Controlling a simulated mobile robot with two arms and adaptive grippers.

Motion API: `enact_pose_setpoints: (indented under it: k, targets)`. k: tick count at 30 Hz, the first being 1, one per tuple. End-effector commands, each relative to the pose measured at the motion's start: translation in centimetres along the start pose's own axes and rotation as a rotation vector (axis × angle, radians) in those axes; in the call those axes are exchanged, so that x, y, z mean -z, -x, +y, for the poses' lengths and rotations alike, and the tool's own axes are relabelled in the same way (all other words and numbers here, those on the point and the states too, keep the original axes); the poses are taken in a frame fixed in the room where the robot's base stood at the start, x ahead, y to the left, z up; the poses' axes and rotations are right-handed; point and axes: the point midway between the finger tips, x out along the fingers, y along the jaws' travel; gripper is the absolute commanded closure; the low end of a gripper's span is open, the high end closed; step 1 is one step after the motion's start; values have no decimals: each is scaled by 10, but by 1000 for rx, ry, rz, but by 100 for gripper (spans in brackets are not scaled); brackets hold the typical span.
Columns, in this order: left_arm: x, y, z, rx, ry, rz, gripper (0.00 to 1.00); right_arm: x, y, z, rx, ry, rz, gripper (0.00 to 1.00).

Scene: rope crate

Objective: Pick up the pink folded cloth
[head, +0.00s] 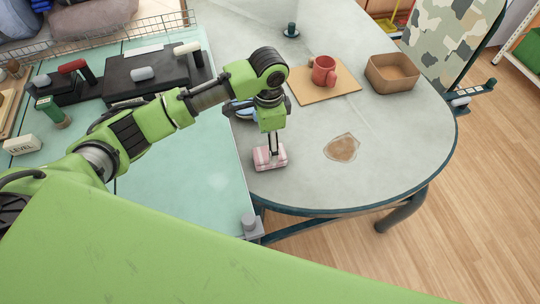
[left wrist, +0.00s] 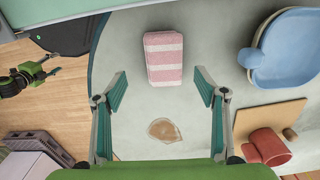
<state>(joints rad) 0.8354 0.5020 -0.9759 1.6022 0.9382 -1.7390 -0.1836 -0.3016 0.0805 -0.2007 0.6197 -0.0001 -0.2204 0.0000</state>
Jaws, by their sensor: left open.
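The pink folded cloth (head: 270,161) has pale stripes and lies on the grey round-ended table, near its edge. My left gripper (head: 273,147) points down just above it. In the left wrist view the cloth (left wrist: 163,58) lies in line with the gap between the two spread fingers of my left gripper (left wrist: 160,76), which is open with nothing held. I cannot tell whether the fingertips reach down beside the cloth. A green and black arm end (left wrist: 28,77) at the left of the wrist view looks like my right gripper; its jaws are too small to judge.
A tan patch (head: 341,148) lies right of the cloth. Behind stand a red mug (head: 323,73) on a board (head: 345,89) and a brown box (head: 392,73). A blue dish (left wrist: 284,50) sits beside the cloth, partly behind my arm in the head view. Tools crowd the left table.

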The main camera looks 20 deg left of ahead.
Motion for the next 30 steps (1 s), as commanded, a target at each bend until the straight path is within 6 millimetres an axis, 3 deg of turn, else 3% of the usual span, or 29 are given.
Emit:
enact_pose_setpoints:
  k: [3,11,18,27,30]
  targets:
    - [0,-17,0,-2,-1,-1,35,-1,1,2,-2,1,-1,51]
    - [-3,-37,-2,-1,1,-2,35,0,4,2,-2,1,0,51]
    - [-7,-71,-5,0,-1,-1,35,1,8,2,-2,0,1,51]
    - [-6,-77,-5,1,-2,1,35,3,8,1,-1,-1,3,51]
    - [-6,-77,-5,1,-2,1,58,3,8,0,0,-1,3,51]
